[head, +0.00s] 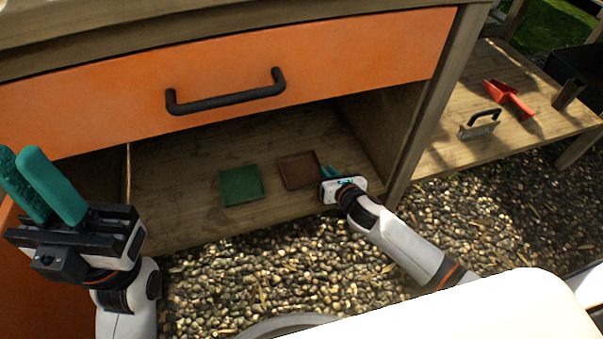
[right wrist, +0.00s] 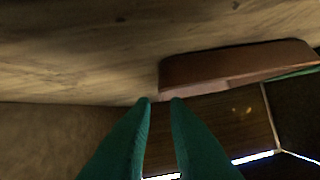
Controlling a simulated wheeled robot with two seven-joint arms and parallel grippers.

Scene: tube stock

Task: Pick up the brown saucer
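The brown saucer (head: 299,170) is a shallow square tray lying on the wooden shelf under the orange drawer. It also shows in the right wrist view (right wrist: 235,66), just beyond my fingertips. My right gripper (head: 328,172) is low over the shelf, close to the saucer's right side. In the right wrist view its teal fingers (right wrist: 161,99) stand apart with a narrow gap and nothing between them. I cannot tell whether a fingertip touches the saucer rim. My left gripper (head: 20,152) is raised at the far left, away from the saucer; its finger gap is unclear.
A green saucer (head: 241,186) lies left of the brown one. The orange drawer (head: 230,80) with its black handle (head: 226,98) overhangs the shelf. A wooden side panel (head: 425,115) stands right of my right gripper. A red scoop (head: 508,97) and a black-handled tool (head: 480,124) lie farther right.

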